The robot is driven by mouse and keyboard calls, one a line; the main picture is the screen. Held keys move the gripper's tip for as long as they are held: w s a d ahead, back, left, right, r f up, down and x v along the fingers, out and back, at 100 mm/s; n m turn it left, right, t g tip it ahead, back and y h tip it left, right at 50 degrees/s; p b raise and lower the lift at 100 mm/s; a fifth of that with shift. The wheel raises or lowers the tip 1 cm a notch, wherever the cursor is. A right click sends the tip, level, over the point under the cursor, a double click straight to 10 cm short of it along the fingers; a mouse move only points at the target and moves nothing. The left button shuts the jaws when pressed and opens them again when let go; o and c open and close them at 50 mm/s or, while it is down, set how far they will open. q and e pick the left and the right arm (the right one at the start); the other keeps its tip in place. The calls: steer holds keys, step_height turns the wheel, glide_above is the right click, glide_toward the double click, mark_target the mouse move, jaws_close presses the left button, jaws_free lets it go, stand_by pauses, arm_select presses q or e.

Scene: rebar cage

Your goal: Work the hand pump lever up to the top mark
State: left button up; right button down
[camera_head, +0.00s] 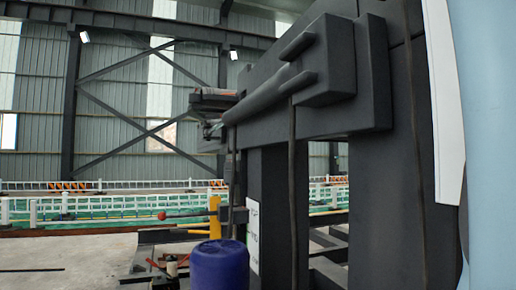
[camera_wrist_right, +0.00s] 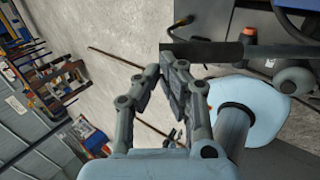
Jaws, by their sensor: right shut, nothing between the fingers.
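In the head view a thin lever with a red ball knob (camera_head: 161,215) sticks out to the left, about level, beside a yellow post (camera_head: 214,218). A white mark plate (camera_head: 253,238) stands to its right; its top word looks like TOP, with smaller words below. The lever's far end by the post is hard to make out. In the right wrist view my right gripper (camera_wrist_right: 168,72) has its fingertips together with nothing between them. It is not seen touching the lever. I cannot pick out the lever in that view. My left gripper is out of view.
A blue barrel (camera_head: 218,265) stands in front of the post. A large dark steel frame (camera_head: 270,200) fills the right. In the wrist view a dark bar (camera_wrist_right: 205,52) lies beyond my fingertips, with open concrete floor (camera_wrist_right: 115,45) to the left.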

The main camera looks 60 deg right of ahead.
stand_by(0.4)
steer(key=shift+w+a+f+b, duration=0.25)
steer(key=shift+a+f+b, duration=0.1)
steer(key=shift+f+b, duration=0.25)
steer(key=shift+w+a+f+b, duration=0.25)
steer(key=shift+a+f+b, duration=0.05)
steer(key=shift+f+b, duration=0.3)
steer(key=shift+w+a+f+b, duration=0.25)
steer(key=shift+a+f+b, duration=0.1)
steer(key=shift+f+b, duration=0.2)
steer(key=shift+w+a+f+b, duration=0.2)
steer(key=shift+a+f+b, duration=0.1)
steer(key=shift+f+b, duration=0.35)
